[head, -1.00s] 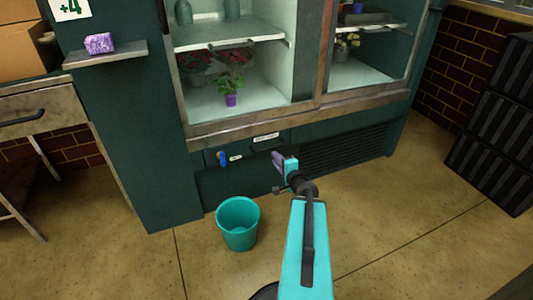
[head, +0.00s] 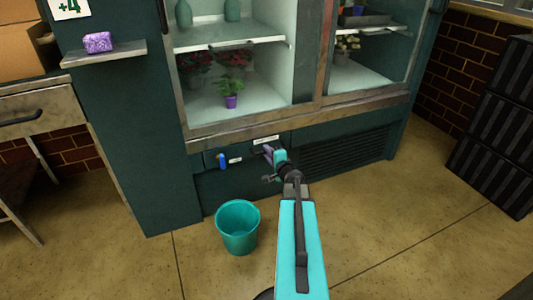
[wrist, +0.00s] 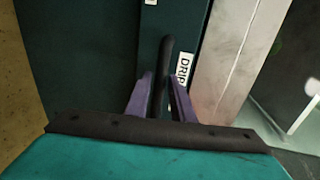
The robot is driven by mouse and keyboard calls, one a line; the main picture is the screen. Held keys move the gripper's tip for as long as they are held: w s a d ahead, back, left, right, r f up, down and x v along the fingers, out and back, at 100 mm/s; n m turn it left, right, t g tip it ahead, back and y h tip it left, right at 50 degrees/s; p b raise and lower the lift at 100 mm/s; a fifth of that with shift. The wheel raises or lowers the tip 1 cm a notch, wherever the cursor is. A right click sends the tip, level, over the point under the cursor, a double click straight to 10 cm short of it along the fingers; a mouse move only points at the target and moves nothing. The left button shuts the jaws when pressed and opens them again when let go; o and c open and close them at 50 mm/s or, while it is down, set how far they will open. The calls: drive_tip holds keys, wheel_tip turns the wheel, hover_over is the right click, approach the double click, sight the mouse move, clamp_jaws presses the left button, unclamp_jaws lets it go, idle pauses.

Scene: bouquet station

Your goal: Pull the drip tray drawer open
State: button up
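The drip tray drawer (head: 246,150) is a dark green front under the glass-doored cooler, with a white label (head: 266,139) above its handle. The drawer looks shut. In the wrist view the label reads "DRIP" (wrist: 184,70), partly cut off. The drawer's black bar handle (wrist: 167,55) runs between the purple fingers of my gripper (wrist: 160,88). The fingers stand apart on either side of the bar, with narrow gaps showing, so it looks open around the handle. In the head view my gripper (head: 268,154) is at the drawer front and hides part of the handle.
A teal bucket (head: 238,229) stands on the floor in front, left of my arm. A vent grille (head: 345,152) is to the right. Black crates (head: 497,125) are stacked at the far right. Floor on the right is clear.

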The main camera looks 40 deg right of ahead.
drive_tip(key=shift+x, duration=0.8)
clamp_jaws()
drive_tip(key=shift+a, duration=0.1)
